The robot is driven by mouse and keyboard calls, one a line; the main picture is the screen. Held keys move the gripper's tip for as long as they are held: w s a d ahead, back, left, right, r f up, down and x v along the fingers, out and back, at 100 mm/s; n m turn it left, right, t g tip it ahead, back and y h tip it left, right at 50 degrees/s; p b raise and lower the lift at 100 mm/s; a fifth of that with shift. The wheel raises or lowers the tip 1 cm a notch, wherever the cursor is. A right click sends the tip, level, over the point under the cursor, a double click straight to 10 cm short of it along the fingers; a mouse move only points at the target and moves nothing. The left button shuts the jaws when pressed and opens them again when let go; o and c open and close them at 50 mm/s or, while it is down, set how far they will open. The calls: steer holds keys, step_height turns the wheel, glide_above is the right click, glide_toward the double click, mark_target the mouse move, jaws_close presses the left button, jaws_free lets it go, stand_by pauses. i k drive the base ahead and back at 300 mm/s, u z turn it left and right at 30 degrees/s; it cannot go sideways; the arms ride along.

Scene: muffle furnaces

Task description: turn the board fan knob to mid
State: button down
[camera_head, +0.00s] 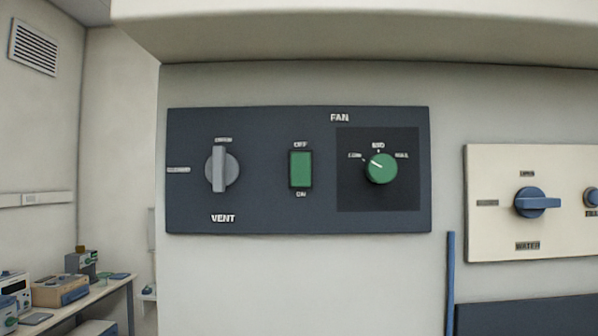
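The fan knob (381,169) is a round green dial on a black square at the right of the dark control board (270,220) in the head view. Marks read LOW at its left, MID above it and a third label at its right. Its white pointer line slants up and left, towards the LOW mark. A green OFF/ON rocker switch (300,169) sits left of it. A grey vent knob (221,169) is further left, with its handle upright. My gripper is not in view.
A cream panel (500,235) with a blue water handle (537,202) is at the right. A pale ledge (380,35) juts out above the board. A blue upright bar (450,285) stands below right. A bench (105,290) with equipment is at the far left.

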mark_target(380, 169)
steer(key=k, duration=1.25)
steer(key=z, duration=0.65)
steer(key=i, duration=1.25)
steer(key=u, duration=0.3)
